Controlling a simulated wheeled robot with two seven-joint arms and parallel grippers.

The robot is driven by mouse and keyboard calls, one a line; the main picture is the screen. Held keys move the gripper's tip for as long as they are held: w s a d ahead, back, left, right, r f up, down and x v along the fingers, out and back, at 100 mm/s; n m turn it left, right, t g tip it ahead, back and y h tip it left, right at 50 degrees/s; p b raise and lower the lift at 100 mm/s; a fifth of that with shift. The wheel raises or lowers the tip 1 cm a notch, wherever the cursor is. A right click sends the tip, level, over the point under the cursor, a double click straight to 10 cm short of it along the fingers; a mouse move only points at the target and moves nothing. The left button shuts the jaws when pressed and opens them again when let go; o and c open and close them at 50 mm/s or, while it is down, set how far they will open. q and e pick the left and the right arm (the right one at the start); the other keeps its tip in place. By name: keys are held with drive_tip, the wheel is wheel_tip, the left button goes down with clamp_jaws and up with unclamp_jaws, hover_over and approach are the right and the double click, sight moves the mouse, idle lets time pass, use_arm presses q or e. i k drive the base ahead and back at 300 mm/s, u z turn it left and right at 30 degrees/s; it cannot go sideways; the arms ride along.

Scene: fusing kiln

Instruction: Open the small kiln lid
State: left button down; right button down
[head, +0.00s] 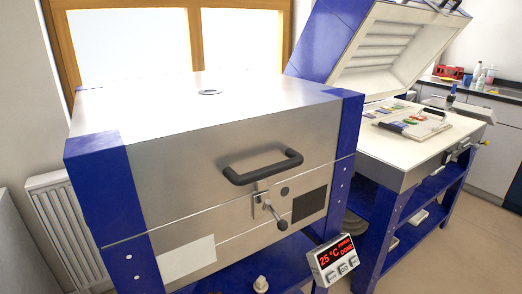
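A closed kiln (185,170) with brushed-metal walls and blue corners fills the left and middle of the head view. Its lid (190,105) lies flat and shut on the body. A black bar handle (262,168) is fixed to the lid's front. Below the handle is a metal latch (268,204) with a dark-tipped lever. A second kiln at the right has its lid (385,55) raised, showing a pale ribbed inside. Neither of my grippers is in view, and nothing is seen touching the closed kiln.
A controller (335,260) reading 25 °C hangs at the closed kiln's lower right. The open kiln's bed (405,140) holds a board with coloured pieces. A window (130,45) and a radiator (55,215) are behind. Floor (460,230) is free at the right.

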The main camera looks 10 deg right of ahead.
sight(141, 155)
drive_tip(key=z, duration=2.95)
drive_tip(key=k, duration=0.85)
drive_tip(key=u, duration=1.8)
drive_tip(key=i, duration=0.5)
drive_tip(key=u, duration=0.05)
